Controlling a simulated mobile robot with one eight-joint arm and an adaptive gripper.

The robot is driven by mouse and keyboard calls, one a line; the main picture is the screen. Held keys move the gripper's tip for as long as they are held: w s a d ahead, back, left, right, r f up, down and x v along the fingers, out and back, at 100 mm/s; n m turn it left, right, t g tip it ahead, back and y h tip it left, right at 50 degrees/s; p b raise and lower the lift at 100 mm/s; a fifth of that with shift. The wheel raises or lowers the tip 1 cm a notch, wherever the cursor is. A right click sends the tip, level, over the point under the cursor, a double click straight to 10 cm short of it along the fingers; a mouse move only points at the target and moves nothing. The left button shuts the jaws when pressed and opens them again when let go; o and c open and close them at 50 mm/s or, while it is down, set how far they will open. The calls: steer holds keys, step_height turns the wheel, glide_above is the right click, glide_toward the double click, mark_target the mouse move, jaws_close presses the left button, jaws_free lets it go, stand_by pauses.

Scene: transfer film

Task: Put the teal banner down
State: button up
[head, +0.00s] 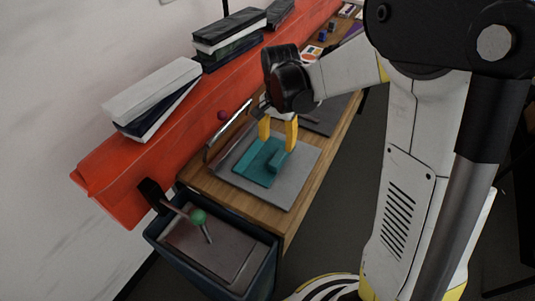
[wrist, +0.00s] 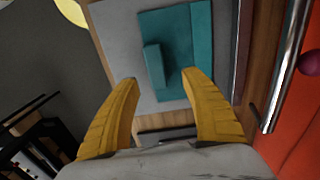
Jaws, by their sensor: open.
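The teal banner (head: 258,163) lies flat on a grey panel (head: 303,163) on the wooden bench. A raised teal block, like a handle, stands on its right part. In the wrist view the banner (wrist: 193,32) lies beyond the fingertips, with the raised block (wrist: 154,66) toward its left. My gripper (head: 277,140) is open, its yellow fingers pointing down over the banner. In the wrist view the gripper (wrist: 163,78) has a wide gap between its fingers, and nothing is held there. I cannot tell whether a fingertip touches the banner.
A red shelf (head: 190,117) with book stacks (head: 152,97) runs along the wall. A metal bar (wrist: 287,62) lies at the right in the wrist view.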

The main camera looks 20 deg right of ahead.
mark_target(278, 156)
step_height(278, 156, down, 2)
steer(key=shift+f, duration=0.25)
steer(key=f+b, duration=0.2)
steer(key=f, duration=0.1)
steer(key=f+b, duration=0.1)
steer(key=f, duration=0.1)
steer(key=shift+s+d+f, duration=0.2)
steer(key=shift+s, duration=0.1)
steer(key=shift+r, duration=0.1)
jaws_close()
